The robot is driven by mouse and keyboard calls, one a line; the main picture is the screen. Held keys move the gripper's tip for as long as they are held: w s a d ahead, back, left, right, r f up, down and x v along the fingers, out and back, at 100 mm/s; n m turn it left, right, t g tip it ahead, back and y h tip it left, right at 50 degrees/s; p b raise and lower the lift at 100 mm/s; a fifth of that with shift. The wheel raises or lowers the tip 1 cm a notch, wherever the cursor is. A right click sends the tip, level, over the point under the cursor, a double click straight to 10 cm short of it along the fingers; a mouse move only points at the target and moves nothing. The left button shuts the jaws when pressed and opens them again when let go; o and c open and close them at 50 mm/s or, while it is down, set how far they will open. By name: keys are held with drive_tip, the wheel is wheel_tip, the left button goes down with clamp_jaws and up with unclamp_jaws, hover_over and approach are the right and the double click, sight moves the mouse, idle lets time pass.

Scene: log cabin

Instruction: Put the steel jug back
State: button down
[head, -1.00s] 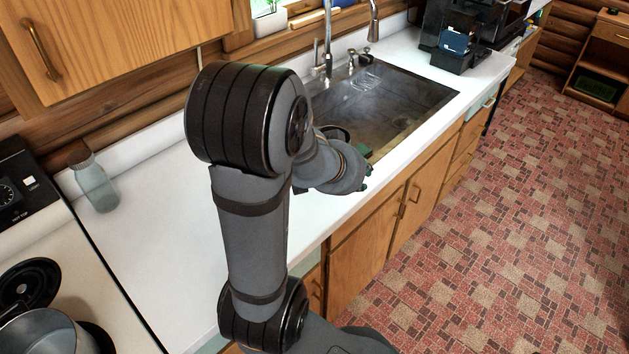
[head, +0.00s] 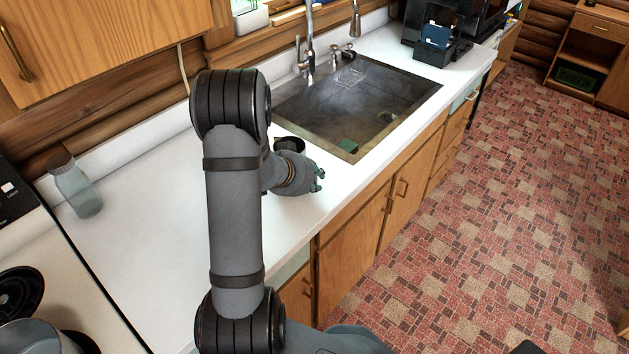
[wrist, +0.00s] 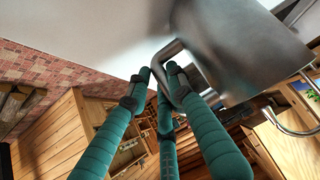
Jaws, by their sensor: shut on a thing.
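The steel jug (wrist: 245,45) is large at the upper right of the wrist view, grey metal with a bent handle (wrist: 163,60). My gripper (wrist: 158,80) has its green fingers closed around that handle. In the head view my gripper (head: 318,178) is over the white counter (head: 150,200), just left of the sink. Only the dark open top of the jug (head: 289,144) shows there, facing up beside my wrist; my arm hides the rest. I cannot tell whether its base touches the counter.
A glass bottle (head: 75,187) stands at the left, next to the stove with a pot (head: 35,338). The counter between is clear.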

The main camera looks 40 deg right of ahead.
drive_tip(key=c, duration=1.5)
unclamp_jaws()
drive_tip(key=shift+r, duration=0.2)
drive_tip(key=p+v, duration=0.3)
drive_tip(key=v, duration=0.8)
drive_tip(key=shift+s+a+r, duration=0.15)
drive_tip(key=shift+a+r, duration=0.05)
drive_tip(key=shift+a, duration=0.2)
